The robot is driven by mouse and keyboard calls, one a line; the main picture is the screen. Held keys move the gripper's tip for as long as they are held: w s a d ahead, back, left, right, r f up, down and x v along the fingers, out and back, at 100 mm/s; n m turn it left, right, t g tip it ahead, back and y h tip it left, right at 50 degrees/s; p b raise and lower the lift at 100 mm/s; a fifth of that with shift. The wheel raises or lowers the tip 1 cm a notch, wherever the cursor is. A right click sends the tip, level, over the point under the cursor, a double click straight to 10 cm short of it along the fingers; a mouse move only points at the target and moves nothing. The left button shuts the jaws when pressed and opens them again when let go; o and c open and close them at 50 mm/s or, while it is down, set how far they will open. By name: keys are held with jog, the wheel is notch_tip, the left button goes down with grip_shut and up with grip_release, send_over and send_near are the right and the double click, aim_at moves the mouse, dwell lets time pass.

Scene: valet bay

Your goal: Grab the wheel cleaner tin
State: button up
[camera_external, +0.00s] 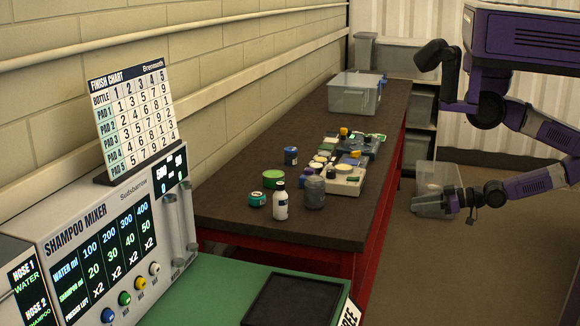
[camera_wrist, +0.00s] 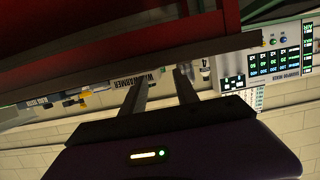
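Several small containers stand on the dark bench top (camera_external: 310,217): a green-topped tin (camera_external: 273,179), a dark blue tin (camera_external: 291,156), a small teal-lidded pot (camera_external: 257,199), a white bottle (camera_external: 281,203) and a grey jar (camera_external: 314,192). Their labels are too small to read, so I cannot tell which is the wheel cleaner tin. My gripper (camera_external: 424,205) is off the bench's right side, well apart from these containers. In the wrist view my gripper (camera_wrist: 158,80) shows two separated fingers with nothing between them. No tin is clearly seen there.
Pale trays with small items (camera_external: 344,182) lie mid-bench, and a clear bin (camera_external: 354,96) stands at the far end. The shampoo mixer (camera_external: 110,250) and finish chart (camera_external: 132,118) stand at left. A dark tray (camera_external: 291,302) lies on the green surface. The bench's front corner is clear.

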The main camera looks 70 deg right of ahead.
jog(key=o, duration=1.3)
jog(key=shift+w+r, duration=0.1)
